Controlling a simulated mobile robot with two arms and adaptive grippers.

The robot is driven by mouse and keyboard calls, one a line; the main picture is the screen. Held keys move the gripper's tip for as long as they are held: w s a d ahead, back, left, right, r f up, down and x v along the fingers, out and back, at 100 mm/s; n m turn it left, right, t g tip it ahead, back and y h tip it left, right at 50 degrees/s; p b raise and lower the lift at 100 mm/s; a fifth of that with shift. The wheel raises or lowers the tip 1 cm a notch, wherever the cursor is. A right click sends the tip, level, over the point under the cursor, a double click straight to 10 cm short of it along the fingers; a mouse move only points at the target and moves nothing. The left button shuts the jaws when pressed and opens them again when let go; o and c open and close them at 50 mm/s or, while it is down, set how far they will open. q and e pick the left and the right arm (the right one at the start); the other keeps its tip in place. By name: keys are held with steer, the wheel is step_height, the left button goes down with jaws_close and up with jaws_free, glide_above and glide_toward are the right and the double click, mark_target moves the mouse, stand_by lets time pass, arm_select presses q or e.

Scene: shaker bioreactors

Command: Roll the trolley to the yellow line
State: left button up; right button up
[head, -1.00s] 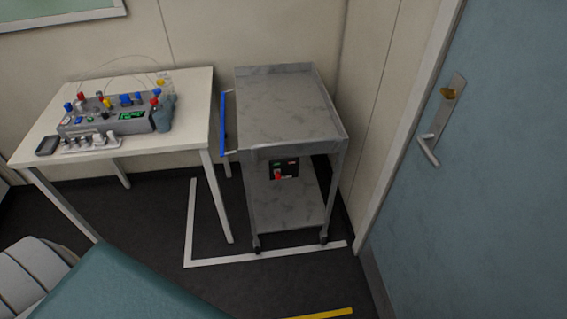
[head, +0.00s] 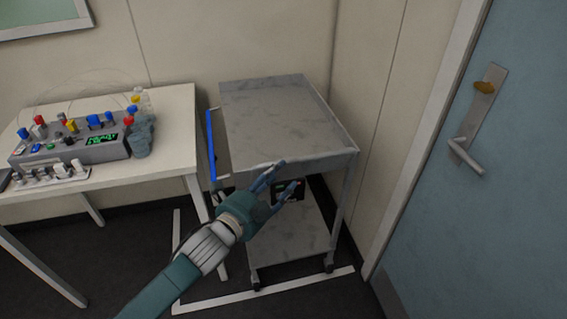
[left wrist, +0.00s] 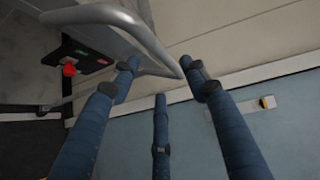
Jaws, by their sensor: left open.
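The trolley is grey metal with a top plate (head: 275,118) and a lower shelf (head: 290,235). It stands by the wall between the table and the door. A blue handle (head: 211,145) runs along its left side. A dark panel (head: 290,190) sits under the top, partly hidden by my left gripper. The left wrist view shows this panel with a red knob (left wrist: 69,69). My left gripper (head: 288,176) is open and empty, in front of the trolley's near edge; I cannot tell whether it touches. Its fingers also show spread in the left wrist view (left wrist: 160,82). The yellow line is out of view now.
A white table (head: 180,130) with a control box (head: 75,145) stands close on the trolley's left. A blue-grey door (head: 490,220) with a lever handle (head: 467,157) is on the right. A white floor marking (head: 265,291) runs in front of the trolley.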

mark_target(296, 161)
arm_select(q)
steer(key=x, duration=0.9)
steer(key=shift+d+p, duration=0.1)
steer(key=shift+p, duration=0.2)
steer(key=shift+w+d, duration=0.3)
steer(key=shift+w, duration=0.15)
steer(key=c, duration=1.1)
jaws_close()
arm_select(e)
steer(key=shift+s+d+r, duration=0.35)
steer(key=shift+s+d, duration=0.2)
